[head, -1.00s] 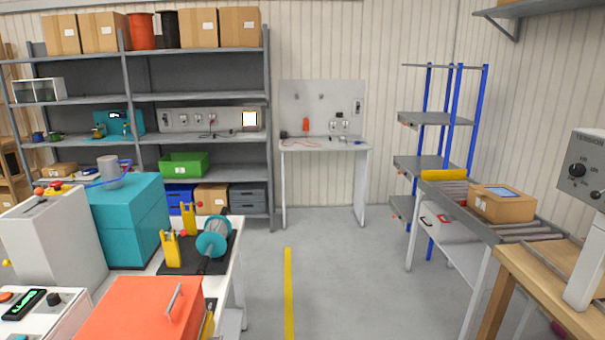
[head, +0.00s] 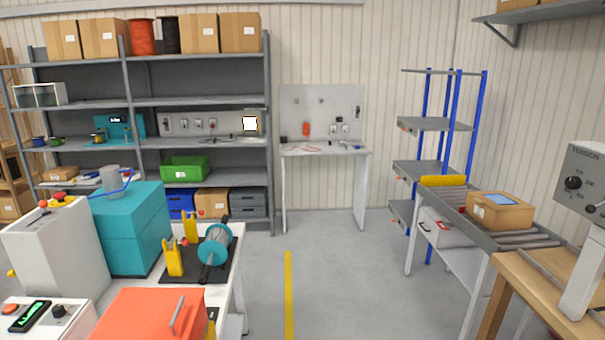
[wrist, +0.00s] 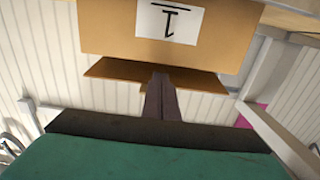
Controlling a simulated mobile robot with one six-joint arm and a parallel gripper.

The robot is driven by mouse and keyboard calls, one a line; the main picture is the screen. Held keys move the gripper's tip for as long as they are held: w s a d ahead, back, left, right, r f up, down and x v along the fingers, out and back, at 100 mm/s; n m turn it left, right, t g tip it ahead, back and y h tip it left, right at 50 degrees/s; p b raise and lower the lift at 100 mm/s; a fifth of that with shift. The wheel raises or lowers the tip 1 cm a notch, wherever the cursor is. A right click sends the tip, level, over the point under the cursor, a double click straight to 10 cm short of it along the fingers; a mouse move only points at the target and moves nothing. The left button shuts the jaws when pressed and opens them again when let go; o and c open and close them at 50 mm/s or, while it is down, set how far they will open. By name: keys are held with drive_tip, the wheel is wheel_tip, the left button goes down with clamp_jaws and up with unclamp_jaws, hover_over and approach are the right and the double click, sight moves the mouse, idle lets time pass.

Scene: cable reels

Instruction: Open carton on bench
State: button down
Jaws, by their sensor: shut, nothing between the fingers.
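A brown cardboard carton (wrist: 105,30) with a white label marked in black fills the top of the wrist view. Below its labelled face, a brown flap-like cardboard panel (wrist: 108,70) sticks out on both sides of my fingers. My gripper (wrist: 161,80) is shut and empty, its dark fingertips at the middle of that panel. I cannot tell whether they touch it. The rest of this carton is out of view. My gripper does not show in the head view.
In the head view, a wooden bench (head: 510,283) stands at lower right under a tension unit (head: 585,180). Another carton (head: 500,212) with a blue label sits on the roller conveyor (head: 530,241). The floor (head: 345,270) in the middle is clear.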

drive_tip(key=shift+r+p, duration=1.8)
drive_tip(key=shift+w+d+r+p, duration=0.1)
drive_tip(key=shift+d+r+p, duration=0.65)
drive_tip(key=shift+r+p, duration=0.3)
drive_tip(key=shift+d+r+p, duration=0.75)
drive_tip(key=shift+r+p, duration=0.1)
drive_tip(key=shift+p, duration=0.25)
drive_tip(key=shift+w+d+r+p, duration=0.1)
drive_tip(key=shift+d+r+p, duration=0.3)
drive_tip(key=shift+d+r, duration=1.15)
drive_tip(key=shift+r, duration=0.1)
drive_tip(key=d+r, duration=0.6)
drive_tip(key=d, duration=0.2)
drive_tip(key=shift+w, duration=0.2)
drive_tip(key=shift+a, duration=0.1)
